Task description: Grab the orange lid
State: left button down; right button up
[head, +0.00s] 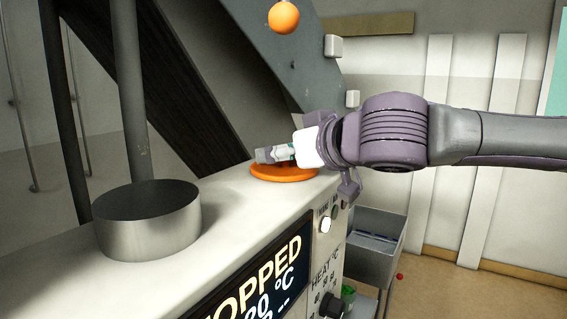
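The orange lid (284,174) is a flat round disc. It lies on the pale top of the machine, near the right end. My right arm comes in from the right. My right gripper (268,155) points left, just above the lid in the picture, and its fingers cover part of the lid's far side. I cannot tell whether the fingers touch the lid or how far apart they are. My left gripper is not in view.
A wide metal cylinder (148,218) stands on the machine top at the left. An orange ball (284,17) shows above on the grey hood (225,55). A control panel with a display (262,285) faces front. A grey bin (373,245) stands at the right.

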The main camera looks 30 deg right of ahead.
jog(key=shift+s, duration=0.25)
jog(key=c, duration=0.4)
jog(key=shift+w, duration=0.1)
jog(key=c, duration=0.5)
jog(key=shift+r, duration=0.15)
